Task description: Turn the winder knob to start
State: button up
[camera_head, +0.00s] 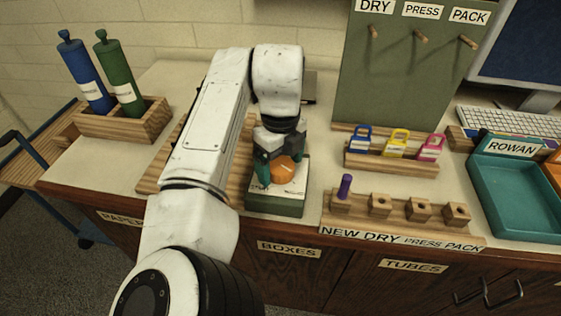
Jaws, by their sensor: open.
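The winder is a green box with a pale top (276,205) near the front edge of the counter. Its orange knob (284,169) sits on top. My gripper (277,173) points down over the knob, with a teal finger at its left side and another at its right. The jaws are open around or just beside the knob; I cannot tell whether they touch it. My gripper and wrist hide the back of the knob and part of the winder's top.
Right of the winder stands a wooden peg block (400,208) with one purple peg (345,187). Behind it is a rack (391,161) with coloured tags. A teal tray (510,215) lies far right. Blue and green tubes stand in a wooden box (150,122) at left.

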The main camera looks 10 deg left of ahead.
jog(key=shift+f, duration=0.25)
jog(key=c, duration=1.1)
